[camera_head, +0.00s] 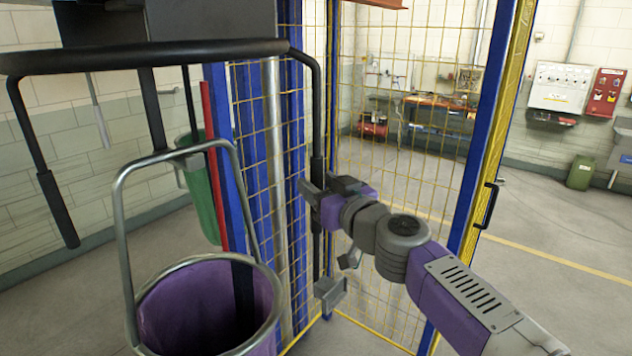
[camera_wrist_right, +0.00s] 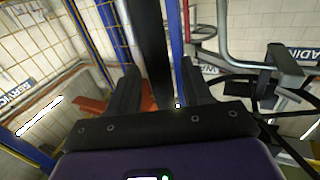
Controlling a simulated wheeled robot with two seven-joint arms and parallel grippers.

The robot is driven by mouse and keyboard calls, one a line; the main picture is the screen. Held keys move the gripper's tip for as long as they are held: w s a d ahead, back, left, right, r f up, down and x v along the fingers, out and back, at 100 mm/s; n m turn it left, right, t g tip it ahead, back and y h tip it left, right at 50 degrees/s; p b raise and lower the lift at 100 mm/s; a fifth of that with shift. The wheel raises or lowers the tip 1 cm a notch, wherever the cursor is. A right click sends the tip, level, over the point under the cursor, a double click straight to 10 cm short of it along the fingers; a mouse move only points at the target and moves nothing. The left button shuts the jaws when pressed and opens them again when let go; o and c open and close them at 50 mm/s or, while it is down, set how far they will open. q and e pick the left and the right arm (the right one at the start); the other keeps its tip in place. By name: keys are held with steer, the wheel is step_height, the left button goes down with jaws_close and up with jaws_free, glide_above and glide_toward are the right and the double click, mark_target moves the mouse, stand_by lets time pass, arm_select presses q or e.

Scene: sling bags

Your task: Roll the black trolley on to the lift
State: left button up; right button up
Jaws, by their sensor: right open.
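The black trolley (camera_head: 170,53) stands close at the left in the head view, with its wide bent handle bar at the top and a post dropping at its right end. My right gripper (camera_head: 318,190) is at that right post. In the right wrist view, a black upright bar (camera_wrist_right: 155,45) runs between the two spread fingers of the gripper (camera_wrist_right: 160,88); whether it touches them I cannot tell. The lift cage (camera_head: 385,130), with blue posts and yellow mesh, stands behind the trolley. The trolley's wheels are out of view. My left gripper is not in view.
A purple bin (camera_head: 160,305) with a steel hoop handle stands below the trolley handle. A green container (camera_head: 203,200) and a red post (camera_head: 214,150) are behind it. A blue-framed mesh door (camera_head: 487,140) stands at the right, with open floor (camera_head: 560,235) beyond.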

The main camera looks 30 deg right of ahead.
steer(key=shift+w, duration=0.65)
